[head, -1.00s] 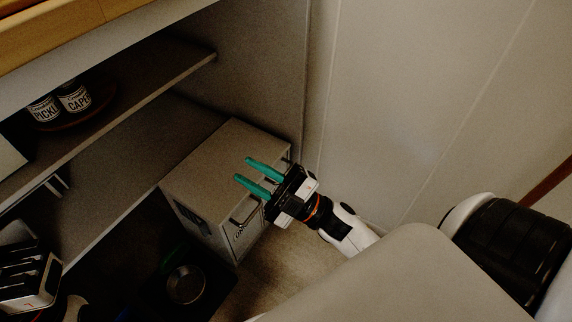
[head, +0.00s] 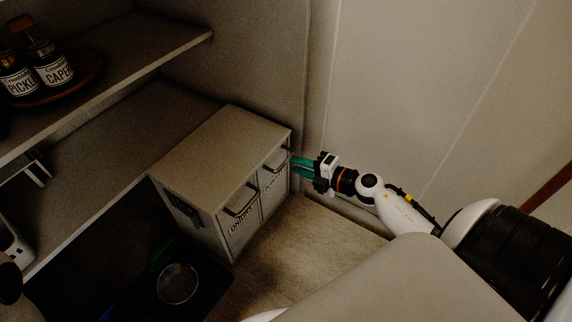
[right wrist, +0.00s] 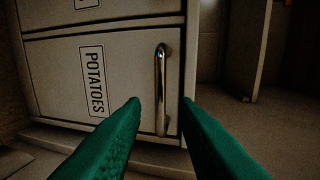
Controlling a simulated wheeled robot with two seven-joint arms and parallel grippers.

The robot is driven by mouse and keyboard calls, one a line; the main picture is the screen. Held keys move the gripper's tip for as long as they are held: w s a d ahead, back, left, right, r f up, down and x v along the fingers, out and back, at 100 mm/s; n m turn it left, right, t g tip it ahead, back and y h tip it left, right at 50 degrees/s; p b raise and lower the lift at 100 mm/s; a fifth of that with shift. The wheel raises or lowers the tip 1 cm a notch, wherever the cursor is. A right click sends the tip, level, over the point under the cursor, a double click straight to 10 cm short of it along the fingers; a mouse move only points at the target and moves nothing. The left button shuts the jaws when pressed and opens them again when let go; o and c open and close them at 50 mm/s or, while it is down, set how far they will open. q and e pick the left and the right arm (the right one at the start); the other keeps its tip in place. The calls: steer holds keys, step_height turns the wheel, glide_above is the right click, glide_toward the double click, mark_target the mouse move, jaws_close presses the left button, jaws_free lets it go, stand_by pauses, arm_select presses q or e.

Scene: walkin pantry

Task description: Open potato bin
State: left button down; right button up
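The potato bin (head: 270,184) is the right-hand front of a beige two-bin cabinet, and it looks shut. Its label reads POTATOES in the right wrist view (right wrist: 96,85), where the picture is turned on its side. Its metal bar handle (right wrist: 161,92) shows there between my fingers. My right gripper (head: 294,165), with green fingers, is open at the front of this bin. In the right wrist view (right wrist: 162,101) the fingertips lie either side of the handle; I see no clear contact. Of my left arm only a white and dark part shows at the left edge; its fingers cannot be made out.
The onion bin (head: 240,226) with its own handle (head: 241,202) is beside the potato bin, shut. A shelf with pickle and caper jars (head: 53,64) is upper left. A round metal dish (head: 177,283) lies on the dark floor. A wall stands close on the right.

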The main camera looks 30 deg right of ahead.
mark_target(286, 160)
steer(key=b+x, duration=0.1)
steer(key=x, duration=0.4)
jaws_close()
steer(key=shift+s, duration=0.1)
